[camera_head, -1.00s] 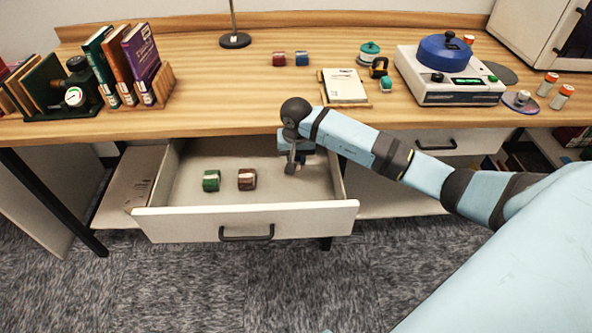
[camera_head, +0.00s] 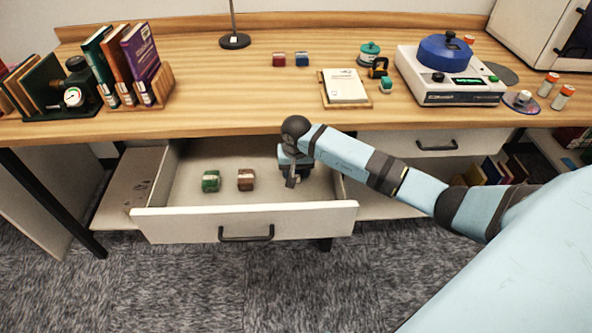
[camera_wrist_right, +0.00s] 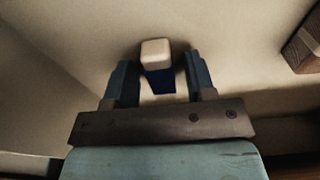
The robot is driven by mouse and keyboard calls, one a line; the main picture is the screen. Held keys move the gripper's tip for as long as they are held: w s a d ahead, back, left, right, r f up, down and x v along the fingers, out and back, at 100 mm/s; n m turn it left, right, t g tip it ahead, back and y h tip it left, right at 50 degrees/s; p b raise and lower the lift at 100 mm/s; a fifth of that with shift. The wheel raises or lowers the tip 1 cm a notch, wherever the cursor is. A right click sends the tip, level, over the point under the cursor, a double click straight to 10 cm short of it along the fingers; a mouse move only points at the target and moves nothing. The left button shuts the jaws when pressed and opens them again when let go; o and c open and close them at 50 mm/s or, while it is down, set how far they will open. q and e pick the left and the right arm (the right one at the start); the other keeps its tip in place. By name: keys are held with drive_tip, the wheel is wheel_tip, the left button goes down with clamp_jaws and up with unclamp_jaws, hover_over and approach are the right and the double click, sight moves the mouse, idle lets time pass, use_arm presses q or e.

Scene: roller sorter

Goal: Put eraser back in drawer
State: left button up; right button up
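A white-and-blue eraser (camera_wrist_right: 157,62) is between the two fingers of my right gripper (camera_wrist_right: 160,78) in the right wrist view. The fingers are spread, with a gap on each side of it. It appears to be at the drawer floor; exact contact is hard to tell. In the head view my right gripper (camera_head: 290,182) points down inside the right part of the open drawer (camera_head: 180,222), and the eraser there is hidden by it. My left gripper is not in view.
A notepad (camera_head: 345,87) lies near the desk edge.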

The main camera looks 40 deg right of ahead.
sight(296, 174)
drive_tip(key=shift+r, duration=0.5)
use_arm(q)
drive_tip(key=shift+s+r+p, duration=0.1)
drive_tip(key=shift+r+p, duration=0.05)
drive_tip(key=shift+p, duration=0.55)
use_arm(e)
wheel_tip(296, 174, up, 11)
drive_tip(key=s, duration=0.1)
drive_tip(key=shift+a+r, duration=0.2)
drive_tip(key=shift+a, duration=0.15)
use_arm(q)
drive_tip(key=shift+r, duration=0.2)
